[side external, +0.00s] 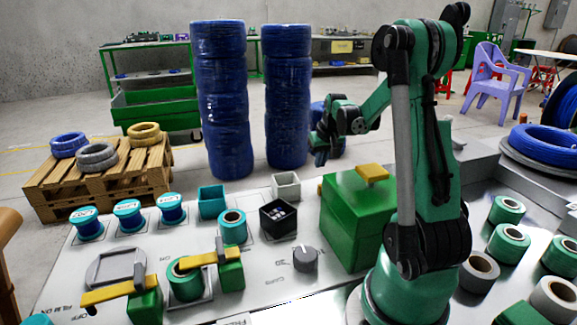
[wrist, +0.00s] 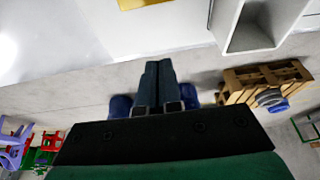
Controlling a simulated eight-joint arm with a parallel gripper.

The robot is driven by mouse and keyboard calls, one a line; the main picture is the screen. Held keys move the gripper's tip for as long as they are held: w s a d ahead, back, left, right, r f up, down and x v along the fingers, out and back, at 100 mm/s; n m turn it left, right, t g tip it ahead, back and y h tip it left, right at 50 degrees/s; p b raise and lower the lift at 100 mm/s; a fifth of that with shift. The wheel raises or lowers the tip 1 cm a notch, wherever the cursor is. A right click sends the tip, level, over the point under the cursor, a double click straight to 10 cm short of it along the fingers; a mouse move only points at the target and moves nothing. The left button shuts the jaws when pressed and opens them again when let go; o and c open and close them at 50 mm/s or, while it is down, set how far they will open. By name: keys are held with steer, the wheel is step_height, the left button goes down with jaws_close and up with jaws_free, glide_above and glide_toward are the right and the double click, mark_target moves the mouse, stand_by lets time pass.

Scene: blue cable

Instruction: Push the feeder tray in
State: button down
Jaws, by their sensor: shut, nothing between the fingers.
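A large green box (side external: 357,222) with a yellow handle (side external: 372,173) on its top stands on the grey worktop, left of my arm's base. It may be the feeder tray's housing; I cannot make out a separate tray or how far one sticks out. My gripper (side external: 320,148) is in the air above and behind the box, apart from it. In the wrist view my gripper (wrist: 157,85) shows two dark fingers pressed together with nothing between them. A yellow piece (wrist: 138,3) is cut off at the top of the wrist view.
A grey open bin (wrist: 250,38) shows at the wrist view's upper right. Teal (side external: 211,202) and black (side external: 278,215) bins, spools and a dark knob (side external: 305,259) stand on the worktop. Two yellow levers (side external: 115,290) are at front left. Tall blue coil stacks (side external: 220,100) stand behind.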

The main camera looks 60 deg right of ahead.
steer(key=v, duration=0.6)
steer(key=w+d+r+g+y, duration=0.1)
steer(key=w+d+g+y, duration=0.2)
steer(key=w+d, duration=0.15)
steer(key=shift+g+y, duration=0.8)
steer(key=x, duration=1)
steer(key=shift+w+d+f, duration=0.1)
steer(key=shift+d+f, duration=0.05)
steer(key=shift+d, duration=0.25)
steer(key=shift+s+a+f, duration=0.1)
steer(key=shift+s+a, duration=1.35)
steer(key=shift+s+a, duration=1.7)
steer(key=shift+a, duration=0.05)
